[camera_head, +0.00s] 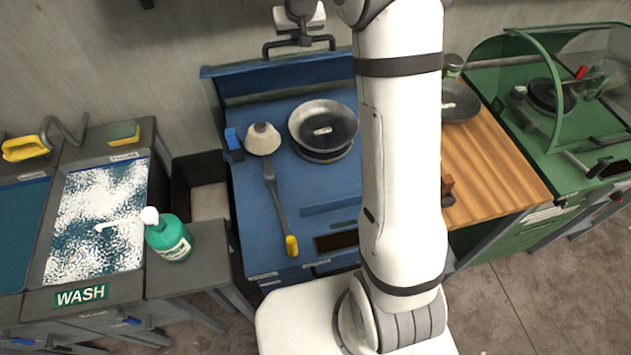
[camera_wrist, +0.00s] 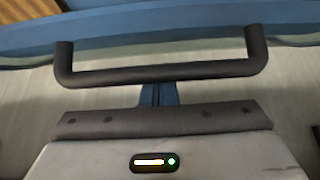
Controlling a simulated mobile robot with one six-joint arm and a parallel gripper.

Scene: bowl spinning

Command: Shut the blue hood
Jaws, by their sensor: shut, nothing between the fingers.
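The blue hood (camera_head: 222,98) stands raised at the back of the blue station, against the wall; its edge also crosses the top of the wrist view (camera_wrist: 200,20). Its dark U-shaped handle (camera_head: 283,43) is at the top and spans the wrist view (camera_wrist: 110,76). My gripper (camera_head: 304,40) is at the middle of this handle. In the wrist view, the shut, empty fingers (camera_wrist: 158,95) point at the handle bar, and their tips meet or pass behind it. I cannot tell whether they touch it. My arm hides the station's right side.
A wash sink (camera_head: 95,220) with a green bottle (camera_head: 169,238) is left. A wooden counter (camera_head: 495,165) and green hooded station (camera_head: 560,150) are right.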

